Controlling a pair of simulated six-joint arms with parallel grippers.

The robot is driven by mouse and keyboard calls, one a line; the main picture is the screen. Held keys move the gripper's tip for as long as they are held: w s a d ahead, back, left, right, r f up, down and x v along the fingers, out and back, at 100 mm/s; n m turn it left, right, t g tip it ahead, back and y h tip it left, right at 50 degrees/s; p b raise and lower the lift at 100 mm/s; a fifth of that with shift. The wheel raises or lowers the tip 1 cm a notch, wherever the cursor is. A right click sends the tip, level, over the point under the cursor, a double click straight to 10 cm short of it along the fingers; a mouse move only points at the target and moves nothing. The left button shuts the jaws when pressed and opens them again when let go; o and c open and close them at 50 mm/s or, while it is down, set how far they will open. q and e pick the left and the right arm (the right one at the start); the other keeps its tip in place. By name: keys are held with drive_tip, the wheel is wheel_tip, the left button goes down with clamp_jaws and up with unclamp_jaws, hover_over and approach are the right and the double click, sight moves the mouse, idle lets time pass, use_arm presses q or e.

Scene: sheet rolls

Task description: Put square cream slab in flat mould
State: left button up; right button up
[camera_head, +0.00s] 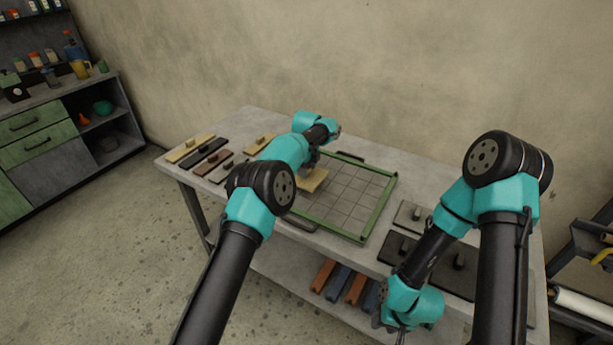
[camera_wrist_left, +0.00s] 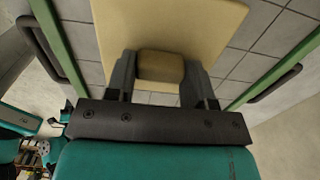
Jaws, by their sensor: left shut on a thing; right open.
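The square cream slab (camera_head: 313,180) is at the far left part of the flat mould, a green-framed tray (camera_head: 364,238) with a grey grid floor. In the left wrist view the slab (camera_wrist_left: 206,22) lies over the grid between the green rails, and its block-shaped knob (camera_wrist_left: 160,66) is between my left fingers. My left gripper (camera_wrist_left: 160,80) is shut on that knob. I cannot tell whether the slab touches the grid floor. My right gripper (camera_head: 390,328) is open and empty at the front edge of the table, away from the mould.
Cream, black and grey slabs with knobs lie left of the mould, including a cream one (camera_head: 190,149) and a black one (camera_head: 205,151). A grey slab (camera_head: 412,216) and dark slabs (camera_head: 458,266) lie to the right. Orange and blue bars (camera_head: 340,280) rest on the lower shelf.

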use_arm(q)
drive_tip(key=shift+f, duration=1.75)
drive_tip(key=shift+f, duration=0.1)
drive_tip(key=o, duration=1.1)
wheel_tip(320, 180, up, 12)
drive_tip(key=shift+r, duration=0.1)
